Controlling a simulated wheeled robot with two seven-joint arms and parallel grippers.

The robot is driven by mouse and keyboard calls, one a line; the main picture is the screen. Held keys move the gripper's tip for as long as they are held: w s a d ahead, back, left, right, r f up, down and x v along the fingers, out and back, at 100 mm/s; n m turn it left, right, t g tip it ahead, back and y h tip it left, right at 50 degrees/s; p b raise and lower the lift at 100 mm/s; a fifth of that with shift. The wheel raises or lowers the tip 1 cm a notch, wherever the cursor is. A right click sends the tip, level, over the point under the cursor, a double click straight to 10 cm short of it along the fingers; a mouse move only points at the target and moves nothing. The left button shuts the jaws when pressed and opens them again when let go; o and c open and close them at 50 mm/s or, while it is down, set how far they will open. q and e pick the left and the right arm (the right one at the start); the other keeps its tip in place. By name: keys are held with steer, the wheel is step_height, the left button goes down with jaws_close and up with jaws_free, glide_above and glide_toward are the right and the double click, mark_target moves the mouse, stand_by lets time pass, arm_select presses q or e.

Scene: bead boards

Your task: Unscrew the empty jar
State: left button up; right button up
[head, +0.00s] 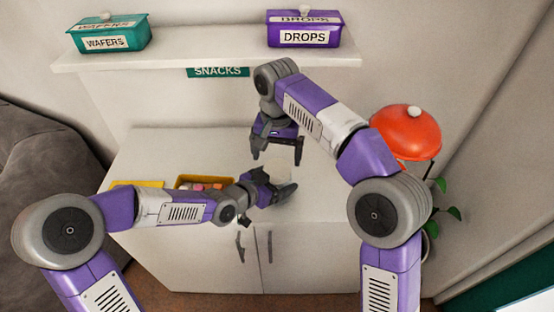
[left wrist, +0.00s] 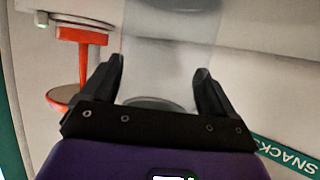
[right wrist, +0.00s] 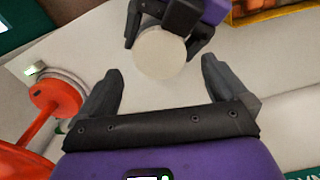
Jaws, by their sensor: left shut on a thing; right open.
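The jar (left wrist: 165,55) is clear and looks empty in the left wrist view, between the fingers of my left gripper (left wrist: 162,75). Its round, pale lid (right wrist: 160,52) faces the camera in the right wrist view. In the head view the lid (head: 278,168) shows faintly against the white cabinet. My left gripper (head: 276,184) is shut on the jar. My right gripper (head: 277,158) is open and empty, pointing down above the lid, apart from it. In the right wrist view the lid sits beyond and between the open fingertips (right wrist: 160,70). The jar's body is mostly hidden there.
The white cabinet top (head: 330,185) is clear right of the jar. A yellow tray (head: 190,179) of colored pieces lies to the left. An orange dome (head: 400,130) stands at right. Above, a shelf (head: 200,55) carries a teal WAFERS box (head: 110,36) and purple DROPS box (head: 318,31).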

mark_target(277, 168)
steer(key=r+m, duration=0.1)
steer(key=m, duration=0.1)
steer(key=shift+r+m, duration=0.35)
steer(key=shift+m, duration=0.05)
steer(key=shift+c, duration=0.3)
steer(key=r+m, duration=0.1)
steer(key=m, duration=0.2)
steer(key=shift+r+m, duration=0.4)
steer(key=shift+f, duration=3.9)
steer(key=shift+c, duration=0.4)
steer(key=c, duration=1)
steer(key=n, duration=0.6)
steer(key=shift+n, duration=0.3)
steer(key=o, duration=1.1)
